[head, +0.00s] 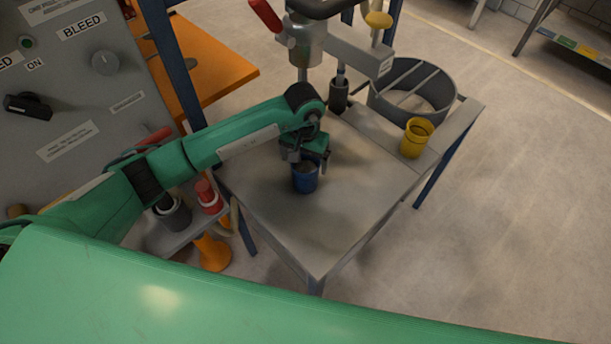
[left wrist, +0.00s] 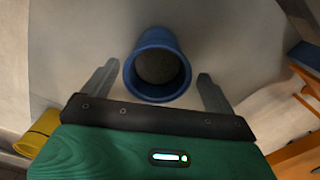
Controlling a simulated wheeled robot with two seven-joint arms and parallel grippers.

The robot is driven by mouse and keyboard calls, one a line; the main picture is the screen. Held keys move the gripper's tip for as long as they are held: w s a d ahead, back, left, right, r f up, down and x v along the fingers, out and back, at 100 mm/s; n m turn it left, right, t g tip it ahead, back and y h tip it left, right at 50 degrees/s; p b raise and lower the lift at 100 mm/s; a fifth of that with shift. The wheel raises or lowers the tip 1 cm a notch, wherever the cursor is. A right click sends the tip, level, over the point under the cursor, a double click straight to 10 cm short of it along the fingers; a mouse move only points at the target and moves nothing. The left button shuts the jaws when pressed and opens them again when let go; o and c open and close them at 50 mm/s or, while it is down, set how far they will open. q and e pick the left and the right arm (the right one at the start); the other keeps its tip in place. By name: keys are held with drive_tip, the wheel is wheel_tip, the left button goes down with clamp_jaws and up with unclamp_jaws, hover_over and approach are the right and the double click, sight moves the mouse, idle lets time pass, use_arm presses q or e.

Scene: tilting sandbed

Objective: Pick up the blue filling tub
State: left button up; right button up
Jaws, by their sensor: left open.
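The blue filling tub (head: 305,181) stands upright on the grey metal table (head: 290,238), below my left gripper in the head view. In the left wrist view the blue tub (left wrist: 158,66) is seen from above, with grey-brown material inside its rim. My left gripper (head: 308,160) is over the tub in the head view and hides part of its top. In the left wrist view my left gripper (left wrist: 155,85) is open, with one finger on each side of the tub and a gap showing at each. My right gripper is not in view.
A yellow tub (head: 416,138) stands at the table's right side, also seen in the left wrist view (left wrist: 40,132). A large grey round bin (head: 412,92) and a metal apparatus (head: 305,45) are at the back. A control panel (head: 75,90) stands left. The table's front is clear.

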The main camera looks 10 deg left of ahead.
sight(305, 172)
use_arm(q)
drive_tip(key=shift+d+f+b, duration=0.15)
drive_tip(key=shift+f+b, duration=0.4)
drive_tip(key=shift+f, duration=2.25)
